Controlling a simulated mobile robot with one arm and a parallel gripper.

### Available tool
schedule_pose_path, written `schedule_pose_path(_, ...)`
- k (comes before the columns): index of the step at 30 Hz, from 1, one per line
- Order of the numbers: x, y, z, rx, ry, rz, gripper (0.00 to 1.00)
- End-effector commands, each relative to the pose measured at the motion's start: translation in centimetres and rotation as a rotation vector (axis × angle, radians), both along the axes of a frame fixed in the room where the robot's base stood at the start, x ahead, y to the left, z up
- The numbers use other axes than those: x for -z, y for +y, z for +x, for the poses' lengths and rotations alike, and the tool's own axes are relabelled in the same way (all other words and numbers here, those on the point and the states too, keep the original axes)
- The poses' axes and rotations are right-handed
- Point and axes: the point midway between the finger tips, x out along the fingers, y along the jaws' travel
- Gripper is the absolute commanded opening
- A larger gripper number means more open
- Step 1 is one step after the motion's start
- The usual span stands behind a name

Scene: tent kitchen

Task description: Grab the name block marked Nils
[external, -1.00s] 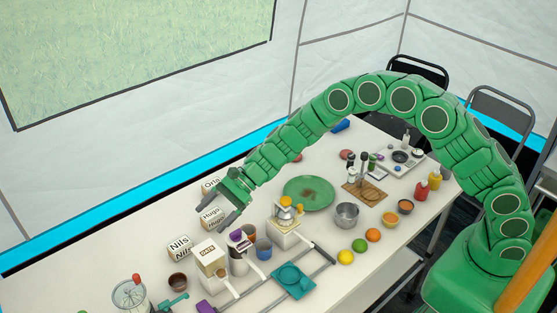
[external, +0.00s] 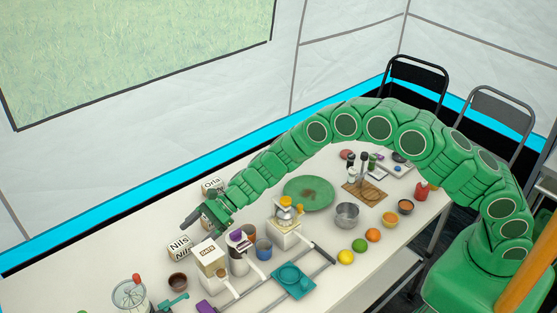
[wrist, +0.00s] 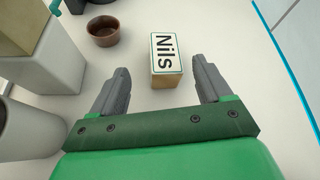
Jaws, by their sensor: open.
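The name block marked Nils (external: 180,248) stands on the white table near its far edge, at the left in the external view. In the wrist view the Nils block (wrist: 166,57) lies ahead of my gripper (wrist: 159,80), roughly centred between the two grey fingers and just beyond their tips. My gripper (external: 197,233) is open and empty, low over the table to the right of the block in the external view. The block marked Orla (external: 212,185) stands behind my gripper. The Hugo block is mostly hidden by my gripper.
A brown cup (wrist: 103,31) stands left of the Nils block in the wrist view. The oats container (external: 211,260) and a dispenser stand close to my gripper's near side. The tent wall runs behind the table's far edge. The table just around the block is clear.

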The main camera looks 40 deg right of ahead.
Motion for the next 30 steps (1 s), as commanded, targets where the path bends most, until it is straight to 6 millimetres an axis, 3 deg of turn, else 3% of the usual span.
schedule_pose_path(12, 1.5, 3.8, 0.8, -0.001, 0.000, 0.000, 0.78)
schedule_pose_path(21, 1.7, 4.2, 0.8, -0.001, 0.000, 0.000, 0.78)
schedule_pose_path(30, 1.7, 4.2, 0.8, -0.001, 0.000, 0.000, 0.32)
